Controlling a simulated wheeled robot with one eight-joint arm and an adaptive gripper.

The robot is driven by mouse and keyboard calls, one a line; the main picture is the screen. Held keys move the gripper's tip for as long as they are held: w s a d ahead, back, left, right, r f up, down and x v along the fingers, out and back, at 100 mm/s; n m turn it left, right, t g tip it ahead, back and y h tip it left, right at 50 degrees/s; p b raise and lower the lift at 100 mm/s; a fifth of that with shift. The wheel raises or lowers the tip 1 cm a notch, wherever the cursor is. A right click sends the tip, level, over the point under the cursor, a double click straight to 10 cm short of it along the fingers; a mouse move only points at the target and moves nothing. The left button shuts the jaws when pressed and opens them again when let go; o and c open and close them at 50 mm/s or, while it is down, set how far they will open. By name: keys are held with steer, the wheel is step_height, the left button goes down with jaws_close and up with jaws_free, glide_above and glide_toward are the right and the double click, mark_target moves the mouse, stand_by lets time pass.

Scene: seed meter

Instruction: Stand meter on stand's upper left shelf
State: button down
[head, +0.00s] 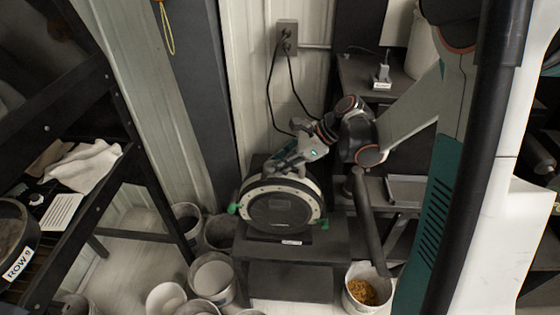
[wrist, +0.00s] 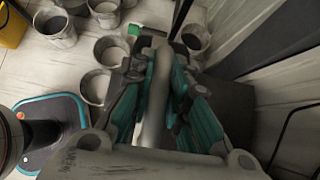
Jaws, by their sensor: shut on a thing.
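The seed meter (head: 280,207) is a round dark disc with a pale rim and green knobs at its sides, held upright in the head view. Its grey edge (wrist: 152,105) runs between the teal finger pads in the wrist view. My gripper (head: 287,163) is shut on the meter's top edge; it also shows in the wrist view (wrist: 162,85). My gripper and arm hide part of the stand behind.
Several grey buckets (head: 212,275) stand on the floor at left of the stand. A bucket with yellow contents (head: 367,292) stands at its right front. A black rack (head: 100,200) is at far left. A wall outlet with cords (head: 287,38) is behind the stand.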

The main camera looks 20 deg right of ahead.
steer(key=c, duration=1.5)
jaws_free()
steer(key=shift+c, duration=0.2)
steer(key=p+v, duration=0.3)
steer(key=v, duration=0.9)
